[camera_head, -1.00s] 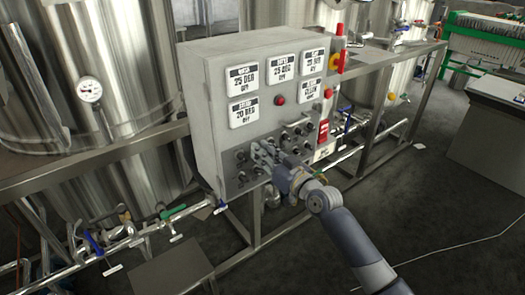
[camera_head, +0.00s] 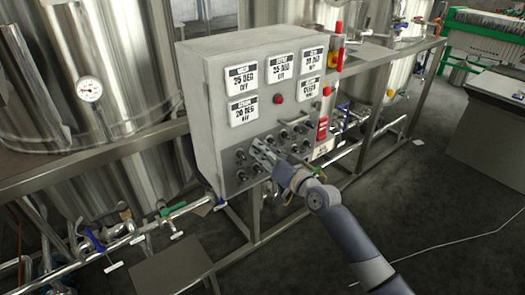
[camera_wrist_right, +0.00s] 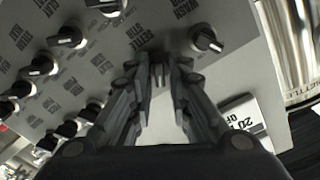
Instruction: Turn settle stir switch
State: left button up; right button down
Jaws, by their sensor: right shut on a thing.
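The grey control box (camera_head: 192,110) stands in the middle of the head view, with rows of black rotary switches on the lower part of its front. My right gripper (camera_head: 258,150) reaches this lower part from the right. In the right wrist view its fingers (camera_wrist_right: 160,78) are closed together at the panel, shut on a switch that they largely hide. Single switches show around it, one to the upper right (camera_wrist_right: 206,41) and one to the upper left (camera_wrist_right: 67,37). My left gripper is not in view.
White displays (camera_head: 242,78) and a red lamp (camera_head: 278,98) sit above the switches. A red switch (camera_head: 322,128) is at the box's right edge. Steel tanks (camera_head: 85,60) stand behind, with pipes and valves (camera_head: 165,212) below. The floor at right (camera_head: 430,220) is fairly clear.

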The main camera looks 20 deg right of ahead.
jog(key=c, duration=1.7)
grip_release()
jog(key=shift+s, duration=0.1)
jog(key=v, duration=1.1)
jog(key=shift+s+d, duration=0.15)
jog(key=shift+s, duration=0.25)
